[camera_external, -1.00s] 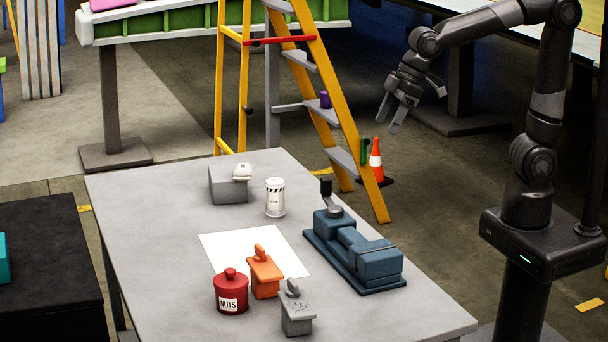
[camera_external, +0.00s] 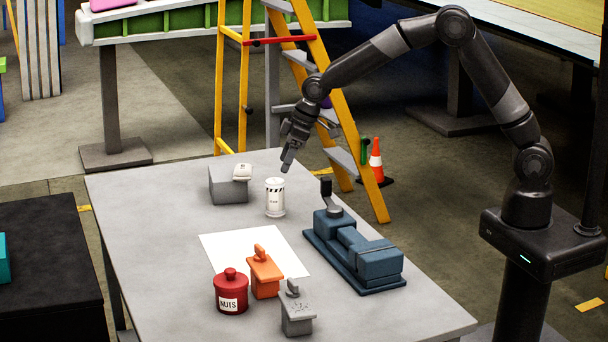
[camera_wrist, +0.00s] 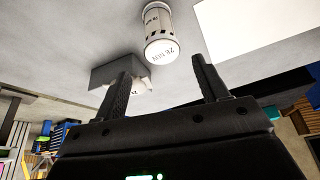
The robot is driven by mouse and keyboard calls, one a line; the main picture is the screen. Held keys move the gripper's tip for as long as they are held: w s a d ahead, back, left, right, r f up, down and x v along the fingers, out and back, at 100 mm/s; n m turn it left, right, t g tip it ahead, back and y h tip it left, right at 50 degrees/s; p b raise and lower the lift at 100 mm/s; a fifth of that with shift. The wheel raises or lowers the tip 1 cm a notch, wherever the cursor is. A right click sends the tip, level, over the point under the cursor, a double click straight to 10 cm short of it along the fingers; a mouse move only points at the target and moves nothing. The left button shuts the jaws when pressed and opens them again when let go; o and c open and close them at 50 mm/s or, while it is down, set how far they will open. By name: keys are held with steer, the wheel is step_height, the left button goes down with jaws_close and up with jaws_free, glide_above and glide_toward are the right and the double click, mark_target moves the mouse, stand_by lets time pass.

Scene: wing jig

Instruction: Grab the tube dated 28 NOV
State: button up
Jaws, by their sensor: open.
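A white tube (camera_external: 275,198) with a black-and-white striped band stands upright on the table in the external view. My gripper (camera_external: 289,160) is open and empty, pointing down just above and beside the standing tube. The tube lies beyond the fingertips (camera_wrist: 161,66) in the wrist view.
A blue vise (camera_external: 365,255) stands right of the tube on the table. A white sheet (camera_external: 225,245), red NUTS jar (camera_external: 231,295), orange block (camera_external: 265,275) and grey knobbed block (camera_external: 297,312) are toward the front. A yellow ladder (camera_external: 330,90) stands behind the table.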

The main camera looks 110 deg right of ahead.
mark_target(273, 192)
steer(key=x, duration=1)
steer(key=shift+a+f, duration=0.15)
steer(key=shift+f, duration=0.25)
steer(key=shift+c, duration=0.2)
steer(key=c, duration=1.1)
